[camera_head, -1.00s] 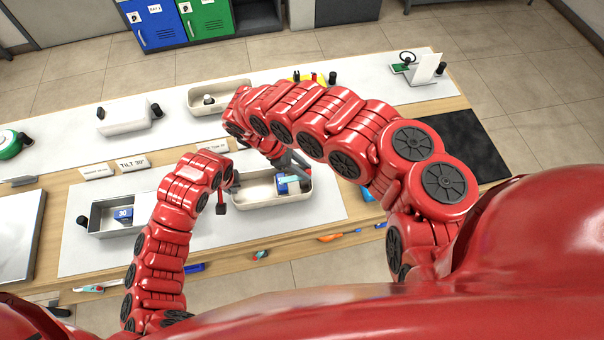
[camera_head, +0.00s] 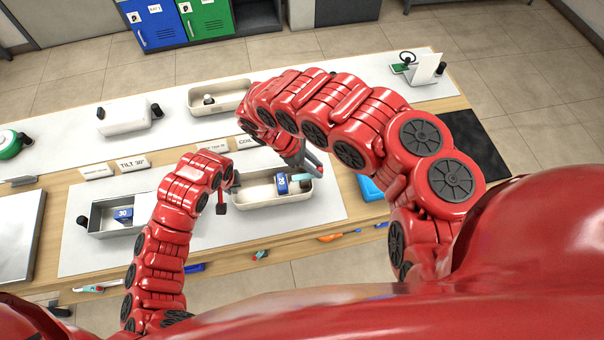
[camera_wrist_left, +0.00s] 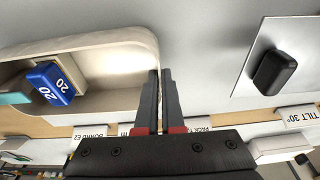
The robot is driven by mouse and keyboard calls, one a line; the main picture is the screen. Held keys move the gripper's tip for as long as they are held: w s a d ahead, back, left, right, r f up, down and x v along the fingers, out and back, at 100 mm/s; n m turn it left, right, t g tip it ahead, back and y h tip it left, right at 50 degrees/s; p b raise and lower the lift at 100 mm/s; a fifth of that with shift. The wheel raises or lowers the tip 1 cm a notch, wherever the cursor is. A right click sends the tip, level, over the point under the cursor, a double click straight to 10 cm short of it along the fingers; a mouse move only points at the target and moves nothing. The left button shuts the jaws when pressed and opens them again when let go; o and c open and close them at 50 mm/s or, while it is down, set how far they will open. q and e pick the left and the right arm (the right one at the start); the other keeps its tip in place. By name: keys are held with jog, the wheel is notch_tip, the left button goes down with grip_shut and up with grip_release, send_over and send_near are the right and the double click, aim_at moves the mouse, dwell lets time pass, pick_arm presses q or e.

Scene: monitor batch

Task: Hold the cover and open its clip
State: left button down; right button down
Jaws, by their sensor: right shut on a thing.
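A cream open tray (camera_head: 257,203) stands at the middle of the near bench and also shows in the left wrist view (camera_wrist_left: 110,45). It may be the cover; I cannot make out its clip. A blue block marked 20 (camera_head: 281,183) and a teal piece (camera_head: 299,178) are at its right part. My left gripper (camera_head: 232,186) is at the tray's left end. In the left wrist view its two fingers (camera_wrist_left: 160,80) are close together at the tray wall; whether they grip it is unclear. My right gripper (camera_head: 312,163) is shut at the tray's right rear corner; what it holds is mostly hidden.
A metal tray (camera_head: 95,235) with a blue block marked 30 (camera_head: 123,213) is at left. Behind stand a white box (camera_head: 124,116) and another cream tray (camera_head: 232,92). A dark mat (camera_head: 478,145) lies right. Small tools hang along the front edge.

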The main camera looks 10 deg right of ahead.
jog(key=shift+d, duration=0.45)
dwell(0.5)
jog(key=c, duration=0.6)
grip_release()
jog(key=shift+v, duration=6)
